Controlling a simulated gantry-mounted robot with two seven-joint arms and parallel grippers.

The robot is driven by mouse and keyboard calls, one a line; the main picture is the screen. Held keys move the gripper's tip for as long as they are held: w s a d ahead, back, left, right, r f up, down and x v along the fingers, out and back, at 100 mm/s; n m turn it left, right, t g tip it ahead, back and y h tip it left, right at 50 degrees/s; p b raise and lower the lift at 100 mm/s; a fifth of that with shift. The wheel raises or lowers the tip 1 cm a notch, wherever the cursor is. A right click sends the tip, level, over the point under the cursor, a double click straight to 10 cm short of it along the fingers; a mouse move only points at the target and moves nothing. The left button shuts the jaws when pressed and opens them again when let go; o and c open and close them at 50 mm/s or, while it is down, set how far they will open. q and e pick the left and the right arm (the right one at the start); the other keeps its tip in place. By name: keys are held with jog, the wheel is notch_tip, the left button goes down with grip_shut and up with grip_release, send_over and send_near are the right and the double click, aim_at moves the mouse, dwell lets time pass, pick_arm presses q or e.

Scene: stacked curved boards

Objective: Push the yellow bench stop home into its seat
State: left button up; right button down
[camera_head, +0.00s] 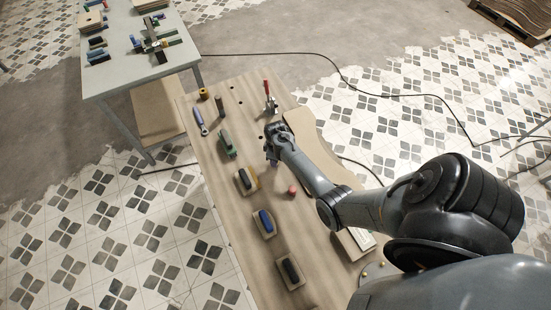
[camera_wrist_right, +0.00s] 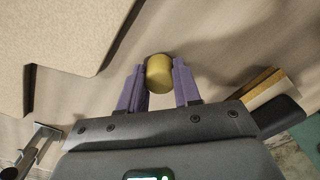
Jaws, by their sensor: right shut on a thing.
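The yellow bench stop (camera_wrist_right: 159,74) is a short yellow cylinder between the two purple fingers of my right gripper (camera_wrist_right: 160,88) in the right wrist view. The gripper is shut on it. Its far end is at the pale wooden bench top, with a dark shadow around it; I cannot tell how deep it sits, and its seat is hidden. In the head view my right gripper (camera_head: 272,160) is low over the middle of the workbench (camera_head: 225,185), and the stop is hidden there. My left gripper is not in view.
Sanding blocks (camera_head: 264,223) line the bench's left side, with a green plane (camera_head: 227,145) behind them. A red-handled clamp (camera_head: 268,98) stands beyond my gripper. A curved board (camera_head: 305,130) lies to the right. A reddish cylinder (camera_head: 292,190) stands nearby.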

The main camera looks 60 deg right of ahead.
jog(key=shift+f, duration=0.1)
jog(key=c, duration=0.7)
grip_release()
notch_tip(320, 180, up, 10)
jog(key=shift+f, duration=0.1)
jog(key=shift+r, duration=0.55)
